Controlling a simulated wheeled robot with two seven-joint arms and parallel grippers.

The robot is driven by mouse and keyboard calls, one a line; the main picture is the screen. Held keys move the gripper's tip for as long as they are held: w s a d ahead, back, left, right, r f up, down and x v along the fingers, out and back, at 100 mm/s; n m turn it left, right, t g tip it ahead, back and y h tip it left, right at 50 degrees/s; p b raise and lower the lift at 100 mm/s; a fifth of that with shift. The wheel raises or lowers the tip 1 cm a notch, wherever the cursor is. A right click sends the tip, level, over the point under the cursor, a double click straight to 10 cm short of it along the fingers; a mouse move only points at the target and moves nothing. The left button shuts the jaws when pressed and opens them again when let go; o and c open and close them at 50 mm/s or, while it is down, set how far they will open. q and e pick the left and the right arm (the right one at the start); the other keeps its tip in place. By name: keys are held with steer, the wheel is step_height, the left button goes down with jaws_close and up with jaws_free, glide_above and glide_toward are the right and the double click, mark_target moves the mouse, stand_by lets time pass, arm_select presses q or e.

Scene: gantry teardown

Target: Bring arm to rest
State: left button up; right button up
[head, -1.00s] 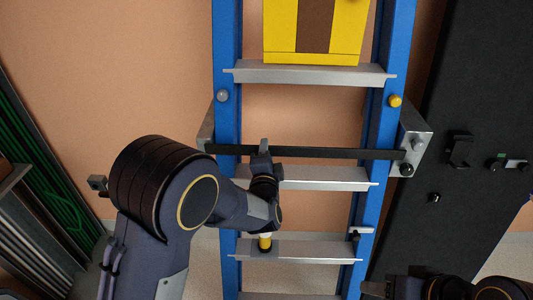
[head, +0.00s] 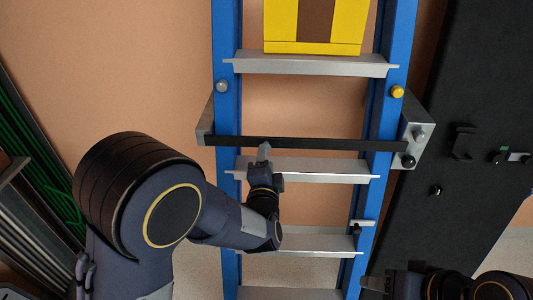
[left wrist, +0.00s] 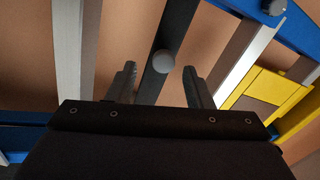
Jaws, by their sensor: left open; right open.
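My left gripper (head: 264,152) is open at the lower edge of a black bar (head: 330,143) that crosses the blue ladder (head: 397,60). In the left wrist view its two fingers (left wrist: 160,85) stand apart, with the black bar (left wrist: 170,45) running between them in the picture. I cannot tell whether they touch it. A round grey knob (left wrist: 163,61) shows in front of the bar there. My left arm comes in from the lower left across the ladder's left rail. My right gripper (head: 374,285) is at the bottom right edge, mostly cut off.
Silver brackets hold the bar's ends, the right one (head: 416,135) with knobs. A yellow box (head: 340,48) sits above the upper rung (head: 310,64). A dark panel (head: 470,90) with small fittings leans at right. Green-lined racks (head: 45,175) stand at left. The wall between them is bare.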

arm_select(q)
steer(key=shift+s, duration=0.85)
steer(key=shift+a, duration=0.1)
steer(key=s+a+r+n+g+h, duration=0.2)
steer(key=s+a+n+g+h, duration=0.2)
steer(key=s+a+n+g, duration=0.45)
steer(key=s+a+f+n+g, duration=0.2)
steer(key=s+a+n, duration=0.2)
steer(key=s, duration=0.6)
steer(key=s+a+f+n+g, duration=0.1)
steer(key=s+a+n, duration=0.4)
steer(key=s, duration=0.5)
steer(key=shift+a+f+g+y, duration=0.4)
steer(key=shift+a+g, duration=0.05)
steer(key=shift+a, duration=0.45)
